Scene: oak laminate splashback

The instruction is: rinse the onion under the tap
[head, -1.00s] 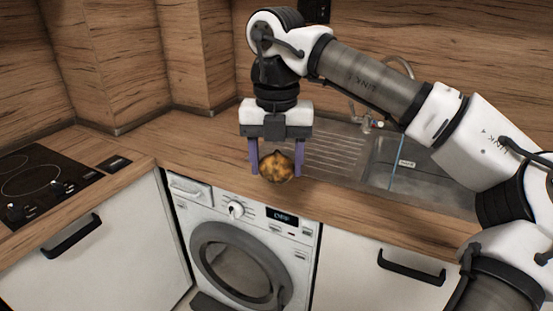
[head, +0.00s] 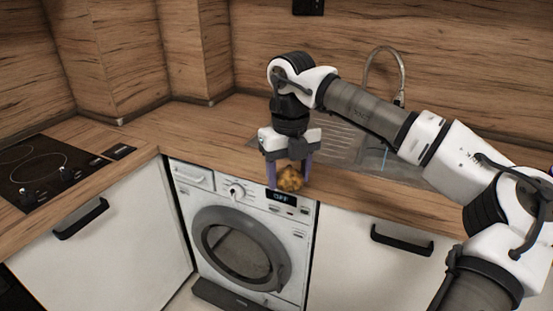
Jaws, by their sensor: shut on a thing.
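The onion (head: 290,179) is round and golden brown. My gripper (head: 289,178) points down with its purple fingers on either side of the onion, shut on it, near the counter's front edge above the washing machine. I cannot tell whether the onion clears the counter. The tap (head: 385,70) is a tall curved metal spout behind my arm at the right. The steel sink (head: 375,160) is partly hidden by my arm; its ribbed drainboard (head: 338,140) lies behind and right of my gripper. No water is visible.
A black hob (head: 45,170) is at the left. The wooden counter (head: 190,130) between hob and sink is clear. A washing machine (head: 240,235) stands under the counter, beside white cupboards with dark handles (head: 402,240). The wooden splashback (head: 270,60) bounds the back.

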